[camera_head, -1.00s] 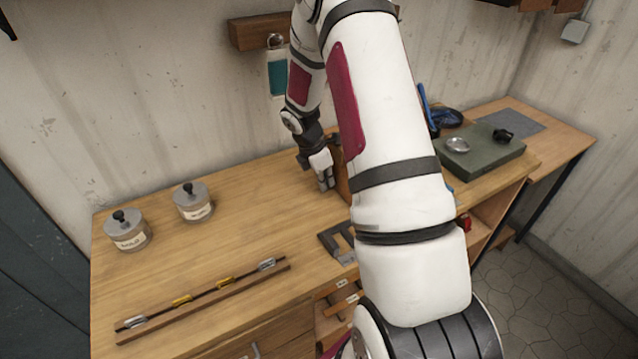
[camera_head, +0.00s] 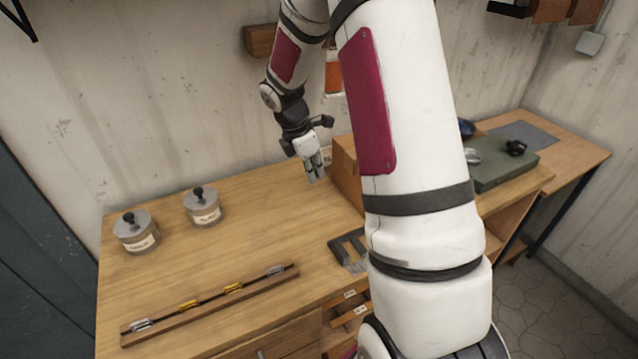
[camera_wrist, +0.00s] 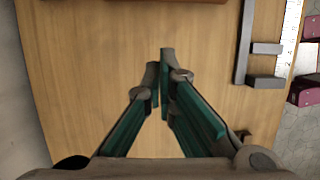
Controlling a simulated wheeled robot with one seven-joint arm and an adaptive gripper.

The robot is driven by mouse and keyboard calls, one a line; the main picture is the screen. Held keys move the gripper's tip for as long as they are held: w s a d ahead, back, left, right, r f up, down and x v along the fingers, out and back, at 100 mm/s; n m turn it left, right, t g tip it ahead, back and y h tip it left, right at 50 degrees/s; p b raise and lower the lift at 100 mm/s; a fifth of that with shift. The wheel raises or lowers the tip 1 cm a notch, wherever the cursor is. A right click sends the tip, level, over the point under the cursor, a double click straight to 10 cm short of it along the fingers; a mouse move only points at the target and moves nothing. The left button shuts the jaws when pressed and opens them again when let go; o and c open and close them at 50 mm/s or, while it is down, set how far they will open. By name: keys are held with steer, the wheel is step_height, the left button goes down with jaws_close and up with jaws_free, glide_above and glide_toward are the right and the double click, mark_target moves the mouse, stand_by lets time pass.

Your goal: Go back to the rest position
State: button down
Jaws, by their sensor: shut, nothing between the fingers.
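My gripper (camera_head: 316,172) is above the back part of the wooden bench top (camera_head: 255,230), pointing down. Its fingers are shut and hold nothing. In the wrist view its green-sided fingers (camera_wrist: 160,75) come together over bare wood. My white and dark red arm crosses the middle of the head view and hides part of the bench behind it.
Two lidded jars (camera_head: 137,232) (camera_head: 203,207) stand at left. A wooden strip with small clips (camera_head: 212,305) lies in front. A wooden box (camera_head: 347,172) is right of my gripper. A dark metal frame (camera_head: 345,246) lies near the front edge. A green slab (camera_head: 505,166) is farther right.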

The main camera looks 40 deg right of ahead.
steer(key=s+a+r+m+t, duration=0.1)
steer(key=s+a+r+m, duration=0.15)
steer(key=r, duration=0.35)
steer(key=s+a+r+m, duration=0.1)
steer(key=a+r+m, duration=0.1)
steer(key=a+r, duration=0.25)
steer(key=s+a+r+m+t+y, duration=0.1)
steer(key=s+a+r+m+t, duration=0.1)
steer(key=s+a+r+m, duration=0.3)
steer(key=s+a+r+m+t+y, duration=0.2)
steer(key=s+a+r+m, duration=0.4)
steer(key=s, duration=0.8)
steer(key=a+r+t, duration=0.1)
steer(key=a, duration=0.2)
steer(key=shift+s+a, duration=0.15)
steer(key=shift+s, duration=0.15)
steer(key=shift+r, duration=0.1)
